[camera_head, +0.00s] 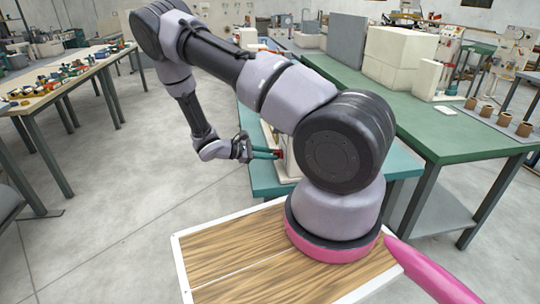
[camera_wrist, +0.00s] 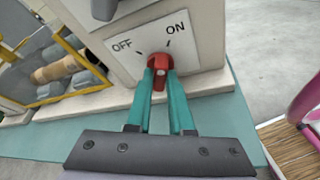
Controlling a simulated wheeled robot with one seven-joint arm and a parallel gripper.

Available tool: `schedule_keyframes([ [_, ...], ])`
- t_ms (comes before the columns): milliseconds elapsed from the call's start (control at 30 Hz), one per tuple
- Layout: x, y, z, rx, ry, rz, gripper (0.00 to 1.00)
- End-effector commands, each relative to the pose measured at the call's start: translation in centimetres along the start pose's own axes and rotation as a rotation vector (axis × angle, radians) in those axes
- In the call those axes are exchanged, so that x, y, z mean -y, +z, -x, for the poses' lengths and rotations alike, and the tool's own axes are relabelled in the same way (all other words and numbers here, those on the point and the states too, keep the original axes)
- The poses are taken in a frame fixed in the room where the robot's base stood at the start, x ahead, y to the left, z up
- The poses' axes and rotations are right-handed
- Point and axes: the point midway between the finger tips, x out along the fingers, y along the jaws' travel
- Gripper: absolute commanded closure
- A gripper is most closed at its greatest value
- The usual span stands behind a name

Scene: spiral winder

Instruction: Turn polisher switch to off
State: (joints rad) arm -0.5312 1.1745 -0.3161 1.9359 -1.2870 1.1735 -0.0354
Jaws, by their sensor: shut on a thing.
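The polisher switch is a red knob (camera_wrist: 158,72) on a white plate (camera_wrist: 185,58) marked OFF on the left and ON on the right, with a short tick by each word. My gripper (camera_wrist: 160,78) has teal fingers, shut on the red knob from either side. The knob's grip stands roughly upright in the wrist view; which tick it points to is hard to tell because the fingers cover its sides. In the head view my gripper (camera_head: 276,154) reaches the pale machine's (camera_head: 290,160) side, and the knob is mostly hidden.
The machine stands on a teal table (camera_head: 262,180). A wooden roller in a yellow frame (camera_wrist: 62,68) sits left of the switch plate. A green table (camera_head: 440,130) with pale blocks lies at the right. A cluttered table (camera_head: 60,72) stands far left, with open floor between.

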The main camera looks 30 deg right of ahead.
Motion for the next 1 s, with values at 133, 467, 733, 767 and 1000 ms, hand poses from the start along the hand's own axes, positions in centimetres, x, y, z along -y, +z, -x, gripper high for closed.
schedule_keyframes([
  [133, -0.21, -0.09, 0.02, -0.003, -0.053, 0.123, 1.0],
  [467, -0.46, -0.21, 0.0, -0.003, -0.173, 0.412, 1.0],
  [733, -0.67, -0.33, -0.06, -0.003, -0.271, 0.648, 1.0],
  [767, -0.7, -0.34, -0.07, -0.002, -0.281, 0.673, 1.0],
  [1000, -0.79, -0.49, -0.09, -0.002, -0.358, 0.863, 1.0],
])
